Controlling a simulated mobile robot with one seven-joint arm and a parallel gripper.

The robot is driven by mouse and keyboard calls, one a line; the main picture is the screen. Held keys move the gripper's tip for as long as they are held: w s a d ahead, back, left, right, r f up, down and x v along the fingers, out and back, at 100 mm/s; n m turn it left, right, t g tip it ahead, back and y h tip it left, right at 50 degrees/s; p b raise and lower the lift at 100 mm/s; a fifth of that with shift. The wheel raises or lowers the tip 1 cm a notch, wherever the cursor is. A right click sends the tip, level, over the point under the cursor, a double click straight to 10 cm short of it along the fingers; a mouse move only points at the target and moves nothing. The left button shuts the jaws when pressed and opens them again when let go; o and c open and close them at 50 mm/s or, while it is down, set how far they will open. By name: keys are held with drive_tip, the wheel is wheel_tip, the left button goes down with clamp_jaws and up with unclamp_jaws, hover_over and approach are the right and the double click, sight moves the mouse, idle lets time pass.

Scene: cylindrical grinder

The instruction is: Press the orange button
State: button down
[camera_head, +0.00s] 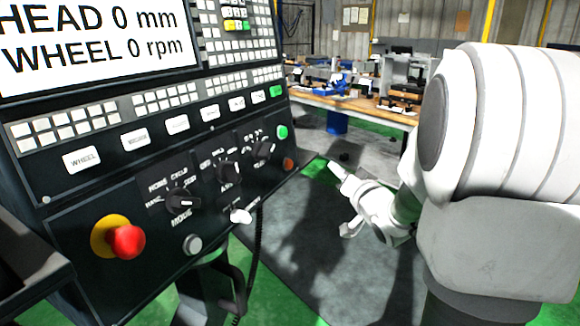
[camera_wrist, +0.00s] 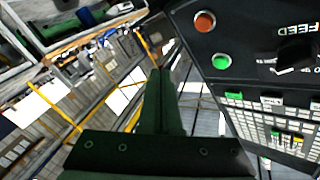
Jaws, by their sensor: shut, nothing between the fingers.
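The orange button (camera_head: 289,164) is a small round button at the lower right end of the dark control panel, below a green button (camera_head: 282,131). In the wrist view the orange button (camera_wrist: 205,21) shows near the top, right of centre, with the green button (camera_wrist: 221,62) beside it. My gripper (camera_head: 335,169) is to the right of the panel in the head view, apart from the orange button. In the wrist view my gripper's dark fingers (camera_wrist: 163,76) are together, with nothing between them, left of the button.
The panel also carries a red emergency stop (camera_head: 127,242) on a yellow base, several dark knobs such as the mode knob (camera_head: 182,202), and rows of white keys. A black cable hangs below it. A wooden workbench (camera_head: 350,104) stands behind. Open floor lies right of the panel.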

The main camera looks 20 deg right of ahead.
sight(288, 164)
drive_tip(key=w+a+f+b, duration=0.1)
drive_tip(key=w+a+b, duration=0.2)
drive_tip(key=w+a, duration=0.3)
drive_tip(key=shift+w+f, duration=0.2)
drive_tip(key=shift+f, duration=0.1)
drive_tip(key=shift+b, duration=0.35)
idle(1.8)
drive_tip(key=shift+w+a, duration=0.2)
drive_tip(key=shift+w, duration=0.1)
drive_tip(key=shift+w+a+f+b, duration=0.15)
drive_tip(key=shift+w+a+b, duration=0.15)
drive_tip(key=shift+b, duration=0.2)
idle(0.5)
idle(0.3)
drive_tip(key=shift+s+d, duration=0.55)
drive_tip(key=shift+s, duration=0.05)
